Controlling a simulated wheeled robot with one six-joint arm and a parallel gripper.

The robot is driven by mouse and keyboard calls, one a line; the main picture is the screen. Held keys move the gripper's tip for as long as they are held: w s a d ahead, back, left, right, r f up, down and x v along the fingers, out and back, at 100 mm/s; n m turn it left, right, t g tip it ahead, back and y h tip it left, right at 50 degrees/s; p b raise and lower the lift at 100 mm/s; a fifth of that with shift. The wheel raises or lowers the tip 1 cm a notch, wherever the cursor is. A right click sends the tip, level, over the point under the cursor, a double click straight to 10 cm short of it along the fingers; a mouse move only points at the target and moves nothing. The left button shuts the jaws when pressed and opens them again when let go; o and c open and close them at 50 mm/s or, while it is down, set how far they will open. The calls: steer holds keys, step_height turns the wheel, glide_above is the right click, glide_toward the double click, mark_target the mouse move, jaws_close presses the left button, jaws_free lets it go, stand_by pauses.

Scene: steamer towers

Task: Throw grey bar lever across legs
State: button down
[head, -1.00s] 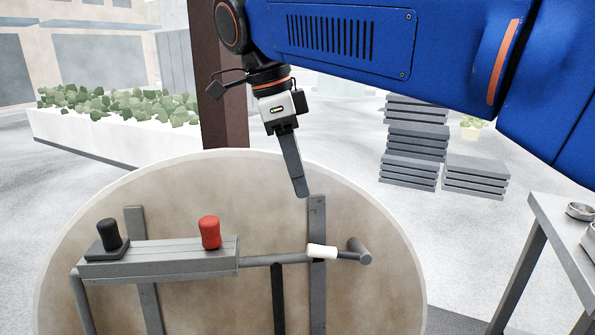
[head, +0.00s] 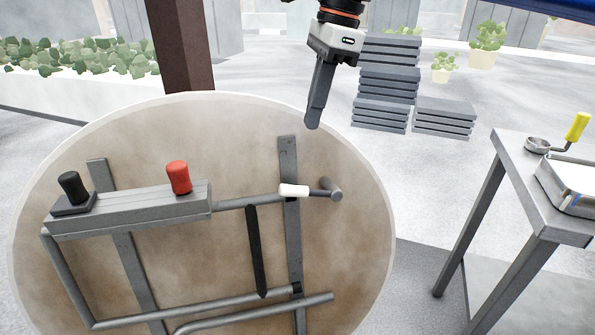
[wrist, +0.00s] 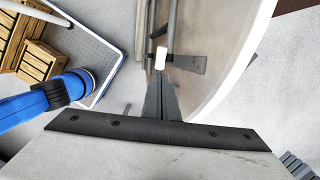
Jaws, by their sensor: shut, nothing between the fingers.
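A round beige panel (head: 225,300) stands tilted in the head view, with grey fittings on its face. A grey bar (head: 237,203) runs right from a grey box (head: 130,212). It carries a white sleeve (head: 294,190), crosses a flat upright strip (head: 288,155) and ends at a short round stub (head: 333,189). The sleeve also shows in the wrist view (wrist: 161,58), beyond my fingers. A dark bar (head: 256,250) hangs below the grey bar. Which piece is the lever, I cannot tell for sure. My gripper (head: 313,124) is shut and empty, above and right of the sleeve, seemingly apart from everything.
The box carries a black knob (head: 70,187) and a red knob (head: 179,178). Grey tubes (head: 200,307) cross the panel's lower part. A metal table (head: 515,180) stands right, stacked grey slabs (head: 388,88) behind. A brown post (head: 182,45) rises behind the panel. Wooden crates (wrist: 42,62) show left.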

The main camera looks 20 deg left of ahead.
mark_target(291, 190)
steer(key=x, duration=1.3)
steer(key=shift+a+f, duration=0.1)
steer(key=shift+f, duration=0.3)
steer(key=shift+f, duration=0.1)
steer(key=shift+s+a+f, duration=0.15)
steer(key=shift+a+f, duration=0.05)
steer(key=shift+f, duration=0.1)
steer(key=shift+s+a+f, duration=0.25)
steer(key=shift+f, duration=0.1)
steer(key=shift+s+a+f, duration=0.1)
steer(key=shift+s+f, duration=0.1)
steer(key=shift+f, duration=0.4)
